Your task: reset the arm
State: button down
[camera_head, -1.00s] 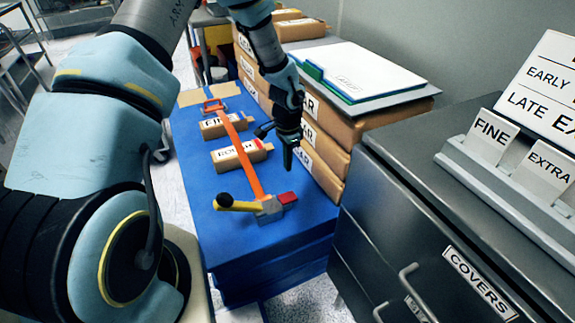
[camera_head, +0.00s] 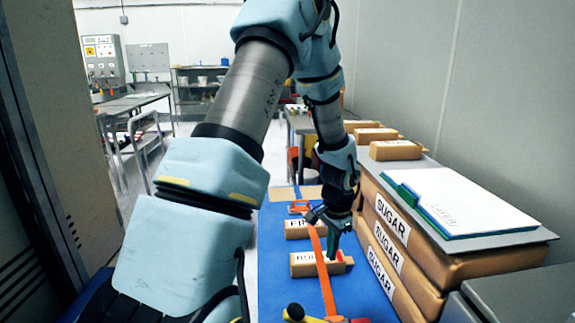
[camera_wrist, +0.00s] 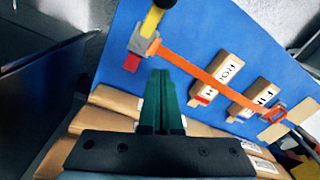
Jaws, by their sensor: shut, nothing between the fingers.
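My gripper (camera_head: 331,243) points down over the blue surface in the head view, at the right end of a brown labelled block. In the wrist view my gripper (camera_wrist: 160,82) shows as two dark green fingers pressed together, with nothing between them. My arm reaches forward and bends down at the wrist. An orange strap (camera_head: 322,270) runs over the brown block (camera_head: 304,264) and past a second block marked "FI" (camera_head: 297,229). The strap's yellow-handled ratchet (camera_head: 300,316) is cut off at the bottom of the head view; its yellow handle (camera_wrist: 153,18) shows in the wrist view.
Stacked sugar bags (camera_head: 385,240) stand close on the right of my gripper. A grey board with a white-and-green folder (camera_head: 465,206) lies on top. A grey cabinet (camera_head: 515,298) is at lower right. Open floor and work tables (camera_head: 140,103) lie at the far left.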

jog(key=s+a+r+n+p, duration=0.1)
jog(key=s+a+r+n, duration=0.2)
jog(key=a+r, duration=0.2)
jog(key=s+a+r+n+p, duration=0.1)
jog(key=s+a+r+n, duration=0.2)
jog(key=a+r, duration=0.3)
jog(key=s+a+r+n+t+p, duration=0.1)
jog(key=s+a+r+n, duration=0.3)
jog(key=a, duration=0.4)
notch_tip(320, 180, up, 2)
jog(key=shift+r+n, duration=0.15)
jog(key=shift+n, duration=0.45)
